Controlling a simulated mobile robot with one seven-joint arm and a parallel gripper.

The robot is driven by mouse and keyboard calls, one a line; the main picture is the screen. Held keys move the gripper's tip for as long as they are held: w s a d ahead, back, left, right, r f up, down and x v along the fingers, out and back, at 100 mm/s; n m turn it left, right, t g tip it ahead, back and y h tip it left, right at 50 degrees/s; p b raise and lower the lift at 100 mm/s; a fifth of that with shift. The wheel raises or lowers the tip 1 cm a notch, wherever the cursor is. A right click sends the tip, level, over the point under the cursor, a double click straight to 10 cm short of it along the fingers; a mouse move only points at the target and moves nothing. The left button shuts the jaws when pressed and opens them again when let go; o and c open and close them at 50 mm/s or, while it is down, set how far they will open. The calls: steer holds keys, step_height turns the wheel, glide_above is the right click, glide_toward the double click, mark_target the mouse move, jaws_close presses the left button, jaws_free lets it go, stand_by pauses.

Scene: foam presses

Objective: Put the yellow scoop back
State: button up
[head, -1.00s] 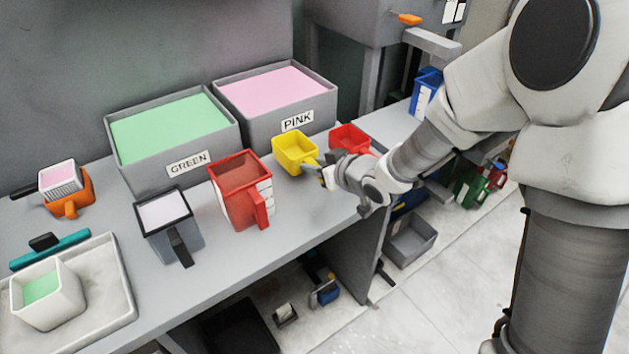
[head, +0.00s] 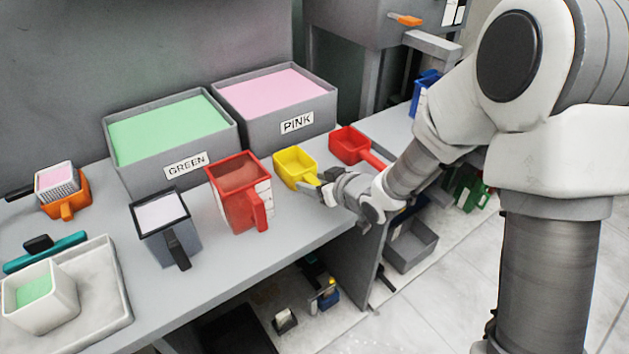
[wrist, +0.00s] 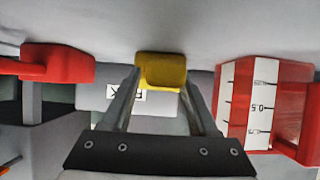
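The yellow scoop (head: 294,167) is over the bench (head: 290,225), in front of the PINK bin (head: 268,115) and between the red measuring jug (head: 234,180) and the red scoop (head: 348,144). My gripper (head: 312,188) is at its handle side, coming from the right. In the wrist view the yellow scoop (wrist: 162,70) fills the gap between my two fingertips (wrist: 161,88), which look shut on it. Its handle is mostly hidden by my fingers. I cannot tell whether the scoop touches the bench.
The GREEN bin (head: 170,145) stands left of the pink one. The bench's front edge is near my gripper.

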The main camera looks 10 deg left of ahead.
steer(key=shift+r, duration=0.1)
steer(key=shift+r+p, duration=0.25)
steer(key=shift+p, duration=0.1)
steer(key=s+d+r+m+h+p, duration=0.1)
steer(key=s+d+r+m+h, duration=0.15)
steer(key=d+r, duration=0.45)
steer(key=s+d+r+m+t+h, duration=0.1)
steer(key=s+d+r+h, duration=0.25)
steer(key=d, duration=0.65)
steer(key=s+d+r+m+h+p, duration=0.1)
steer(key=s+d+r+m+h, duration=0.15)
steer(key=d+r, duration=0.45)
steer(key=s+d+r+m+g, duration=0.1)
steer(key=s+d+m, duration=0.1)
steer(key=s, duration=0.6)
steer(key=s+d+r+m+g, duration=0.1)
steer(key=s+d+g, duration=0.1)
steer(key=s, duration=0.5)
steer(key=shift+s+d+m+h, duration=0.3)
steer(key=shift+s+m+h, duration=0.05)
steer(key=shift+s+m, duration=0.05)
